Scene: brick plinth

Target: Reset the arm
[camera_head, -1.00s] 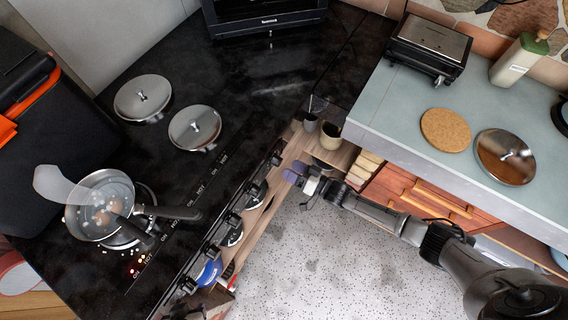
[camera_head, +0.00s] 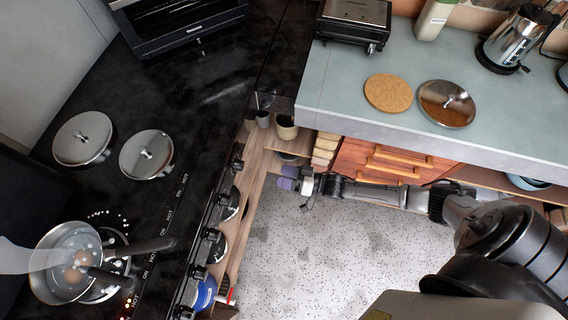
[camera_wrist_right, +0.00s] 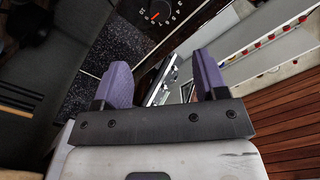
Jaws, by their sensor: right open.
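My right arm comes in from the right in the head view. Its gripper (camera_head: 287,177) has purple fingertips and hangs over the speckled floor, close to the wooden shelf below the counter. The wrist view shows the two purple fingers of this gripper (camera_wrist_right: 166,82) spread apart, with nothing between them.
A pan (camera_head: 68,262) with egg-like items sits on the black stove at lower left. Two metal lids (camera_head: 83,138) lie farther back. The counter holds a cork mat (camera_head: 388,93), another lid (camera_head: 446,104) and a kettle (camera_head: 512,40). The speckled floor (camera_head: 320,245) is open.

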